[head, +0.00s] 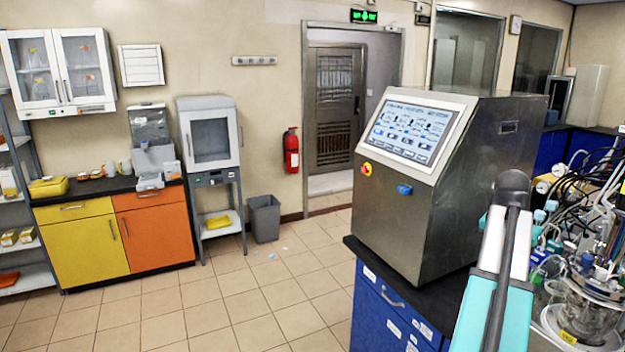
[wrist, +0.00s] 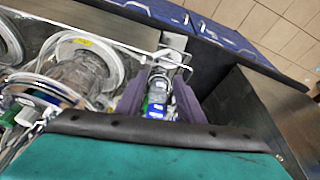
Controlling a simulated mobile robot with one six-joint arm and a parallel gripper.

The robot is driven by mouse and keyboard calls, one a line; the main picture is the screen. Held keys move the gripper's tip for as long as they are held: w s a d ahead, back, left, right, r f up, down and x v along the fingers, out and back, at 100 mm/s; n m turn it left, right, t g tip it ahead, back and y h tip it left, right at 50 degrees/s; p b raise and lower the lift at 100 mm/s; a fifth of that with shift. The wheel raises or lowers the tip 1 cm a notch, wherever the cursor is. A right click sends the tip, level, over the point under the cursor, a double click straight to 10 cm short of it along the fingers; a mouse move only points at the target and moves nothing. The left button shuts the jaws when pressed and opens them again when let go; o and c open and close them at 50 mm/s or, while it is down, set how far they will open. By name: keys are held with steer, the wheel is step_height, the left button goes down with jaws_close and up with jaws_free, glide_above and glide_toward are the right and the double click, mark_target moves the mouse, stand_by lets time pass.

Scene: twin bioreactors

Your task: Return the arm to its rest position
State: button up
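My arm (head: 500,255), with teal and white panels and a dark tube along it, rises in front at the right of the head view. My gripper is out of the head view. In the wrist view my gripper (wrist: 165,78) shows two dark purple fingers standing apart, so it is open. Small clear, blue and green parts (wrist: 157,102) show in the gap between the fingers. They look to be below the fingers, and I see no clear grip on them.
Glass bioreactor vessels (head: 590,310) with many tubes and cables crowd the right, close to my arm. A large steel control cabinet (head: 425,190) with a screen stands on the blue bench (head: 392,310). The tiled floor (head: 235,300) at left is open.

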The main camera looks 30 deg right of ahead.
steer(key=w+a+f+n+g+y+b, duration=0.1)
steer(key=w+a+f+n, duration=0.1)
steer(key=w+a+f, duration=0.65)
steer(key=w+a+f+n+y+b, duration=0.15)
steer(key=w+a+f, duration=0.4)
steer(key=f, duration=0.65)
steer(key=w+a+f+n+g+y+b, duration=0.1)
steer(key=w+a+f+n, duration=0.1)
steer(key=a+f, duration=0.75)
steer(key=w+a+f+n+g+b, duration=0.1)
steer(key=w+a+f+n, duration=0.1)
steer(key=a+f, duration=0.75)
steer(key=s+a+f+n+g+b, duration=0.15)
steer(key=s+a+f, duration=0.25)
steer(key=a+f, duration=0.5)
steer(key=s+a+f+n+g+b, duration=0.1)
steer(key=s+a+f+n, duration=0.25)
steer(key=a+f, duration=0.6)
steer(key=s+a+f+n, duration=0.2)
steer(key=s+a+f, duration=0.2)
steer(key=s, duration=0.3)
steer(key=s+a+f+n, duration=0.2)
steer(key=s+a+f, duration=0.3)
steer(key=s+f, duration=0.2)
steer(key=shift+s+f+b, duration=0.3)
steer(key=shift+s+b, duration=0.15)
steer(key=shift+s, duration=0.1)
steer(key=shift+d, duration=0.1)
steer(key=shift+c, duration=0.4)
